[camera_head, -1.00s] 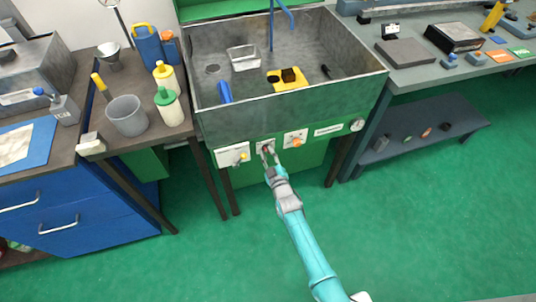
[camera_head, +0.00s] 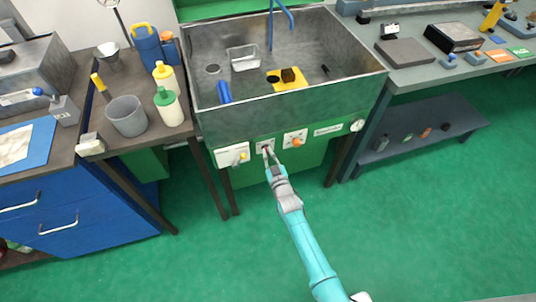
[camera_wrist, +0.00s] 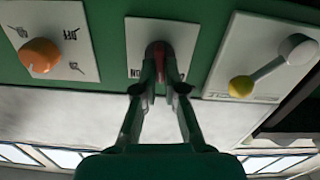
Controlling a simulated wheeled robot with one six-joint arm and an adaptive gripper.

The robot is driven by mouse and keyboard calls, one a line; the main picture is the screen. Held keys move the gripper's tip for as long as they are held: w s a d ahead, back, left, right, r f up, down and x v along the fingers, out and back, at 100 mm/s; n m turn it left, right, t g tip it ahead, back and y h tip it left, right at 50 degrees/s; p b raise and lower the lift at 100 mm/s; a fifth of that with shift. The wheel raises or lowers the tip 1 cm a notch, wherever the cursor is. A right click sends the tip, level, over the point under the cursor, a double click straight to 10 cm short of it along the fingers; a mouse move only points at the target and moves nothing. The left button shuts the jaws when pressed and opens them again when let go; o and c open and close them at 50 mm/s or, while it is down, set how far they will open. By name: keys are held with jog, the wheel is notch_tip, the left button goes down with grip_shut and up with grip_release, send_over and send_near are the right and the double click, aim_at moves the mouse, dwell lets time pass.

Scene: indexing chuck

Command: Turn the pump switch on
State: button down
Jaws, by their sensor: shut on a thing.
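The pump switch (camera_wrist: 160,52) is a small dark and red knob on a white plate (camera_wrist: 134,30) on the green front panel below the sink. My gripper (camera_wrist: 163,75) is shut on it, with both fingertips against the knob's sides. In the head view my gripper (camera_head: 268,152) reaches the middle-left plate of the panel, and the fingers cover most of the switch. Part of the plate's lettering is hidden behind the fingers in the wrist view, so the switch's setting cannot be read.
An orange knob (camera_head: 295,142) is on the plate to the right, and a yellow-tipped lever (camera_head: 241,157) is on the plate to the left. A gauge (camera_head: 357,125) sits at the panel's right end. The metal sink (camera_head: 290,107) is above. The green floor in front is clear.

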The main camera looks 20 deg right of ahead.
jog(key=shift+d+m, duration=0.15)
jog(key=shift+m, duration=1.7)
jog(key=shift+d+m, duration=0.1)
jog(key=shift+m, duration=1.75)
jog(key=c, duration=1.3)
grip_release()
jog(key=shift+o, duration=0.2)
jog(key=shift+f, duration=0.1)
jog(key=s, duration=1.2)
